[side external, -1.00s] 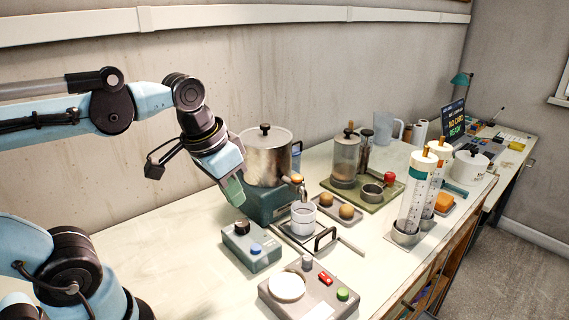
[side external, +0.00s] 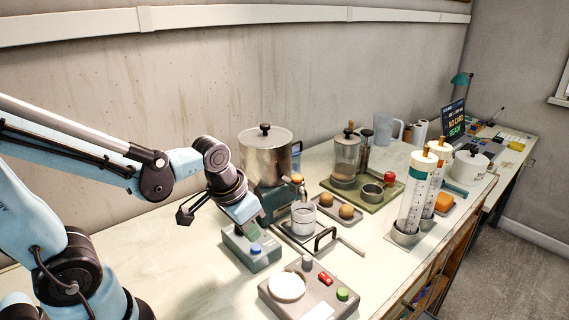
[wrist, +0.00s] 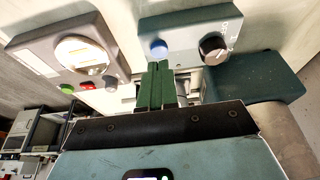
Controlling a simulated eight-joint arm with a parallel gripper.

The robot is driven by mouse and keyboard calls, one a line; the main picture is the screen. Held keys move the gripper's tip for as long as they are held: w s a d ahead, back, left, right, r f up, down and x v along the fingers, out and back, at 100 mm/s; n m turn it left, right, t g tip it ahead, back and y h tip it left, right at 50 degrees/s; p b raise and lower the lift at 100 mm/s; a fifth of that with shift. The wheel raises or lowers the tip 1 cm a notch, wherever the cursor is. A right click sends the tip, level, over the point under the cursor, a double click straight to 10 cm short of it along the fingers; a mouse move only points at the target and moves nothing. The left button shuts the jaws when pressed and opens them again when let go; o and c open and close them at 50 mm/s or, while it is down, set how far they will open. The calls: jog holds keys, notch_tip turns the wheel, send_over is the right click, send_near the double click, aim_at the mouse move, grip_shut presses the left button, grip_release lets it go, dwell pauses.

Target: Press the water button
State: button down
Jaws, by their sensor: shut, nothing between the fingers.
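A teal-grey control box (side external: 249,259) stands on the bench and carries a blue button (side external: 256,248). In the wrist view the box (wrist: 190,25) shows the blue button (wrist: 158,47) and a black knob (wrist: 212,47). My gripper (side external: 252,233) is over the box, pointing down beside the button, and it hides the knob in the side view. In the wrist view its green fingers (wrist: 155,68) are shut together and empty, with their tips just short of the button in the picture. I cannot tell whether they touch it.
A metal pot (side external: 266,158) on a teal stand is behind the gripper, with a white cup (side external: 303,219) under its tap. A grey box (side external: 318,296) with a round white plate, red switch and green button is in front. Tall measuring cylinders (side external: 416,195) stand at right.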

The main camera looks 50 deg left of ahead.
aim_at(255, 247)
jog(key=shift+s+x, duration=0.25)
jog(key=shift+x, duration=0.9)
jog(key=shift+f, duration=0.15)
jog(key=shift+f, duration=0.8)
jog(key=shift+r, duration=0.1)
jog(key=v, duration=0.8)
jog(key=shift+r, duration=0.25)
jog(key=shift+w, duration=0.1)
dwell(0.3)
jog(key=shift+w+d+r+t, duration=0.2)
jog(key=shift+w+r+t, duration=0.25)
jog(key=shift+t, duration=0.4)
jog(key=shift+w+d+r+t, duration=0.15)
jog(key=shift+w+r+t, duration=0.2)
jog(key=shift+r+t, duration=0.35)
jog(key=shift+f, duration=0.15)
